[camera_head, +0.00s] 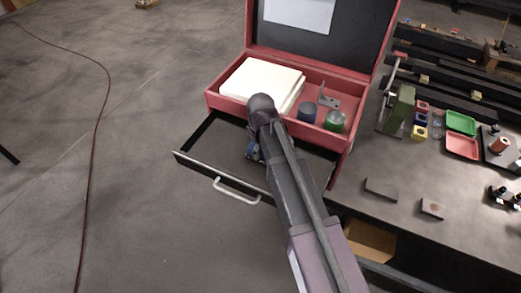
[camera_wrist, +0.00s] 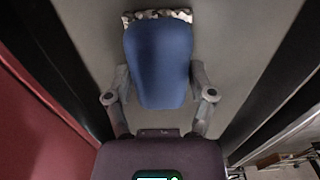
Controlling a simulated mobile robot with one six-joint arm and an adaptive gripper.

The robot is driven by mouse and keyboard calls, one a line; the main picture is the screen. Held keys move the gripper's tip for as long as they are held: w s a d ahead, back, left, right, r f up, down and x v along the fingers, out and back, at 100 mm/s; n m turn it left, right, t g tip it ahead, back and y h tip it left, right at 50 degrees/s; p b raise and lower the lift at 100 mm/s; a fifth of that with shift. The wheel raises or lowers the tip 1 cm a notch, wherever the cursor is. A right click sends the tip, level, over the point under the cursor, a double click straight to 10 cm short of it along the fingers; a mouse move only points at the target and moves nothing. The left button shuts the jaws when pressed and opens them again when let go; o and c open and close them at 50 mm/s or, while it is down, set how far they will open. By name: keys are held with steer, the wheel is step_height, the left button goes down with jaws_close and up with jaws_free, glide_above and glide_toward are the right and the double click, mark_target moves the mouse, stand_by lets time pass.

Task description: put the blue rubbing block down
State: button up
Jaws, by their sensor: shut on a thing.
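The blue rubbing block (camera_wrist: 158,50) is between the two fingers of my gripper (camera_wrist: 160,76) in the wrist view. It is a rounded blue body with a speckled strip at its far end. The fingers are shut on its sides. In the head view my gripper (camera_head: 254,150) is low in the open drawer (camera_head: 211,151), mostly hidden behind my arm, with a little blue showing there. The grey drawer floor is behind the block in the wrist view. I cannot tell whether the block touches it.
The red case (camera_head: 222,103) above the drawer holds a white stack (camera_head: 258,84), a dark blue round thing (camera_head: 307,113), a green one (camera_head: 335,121) and a metal bracket (camera_head: 328,98). The drawer handle (camera_head: 236,191) juts out in front. Trays and small parts lie on the bench (camera_head: 400,170) at right.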

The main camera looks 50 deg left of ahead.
steer(key=shift+f, duration=0.15)
steer(key=o, duration=0.9)
steer(key=shift+o, duration=0.2)
steer(key=shift+r, duration=0.2)
step_height(320, 180, up, 12)
steer(key=p, duration=1.2)
stand_by(0.7)
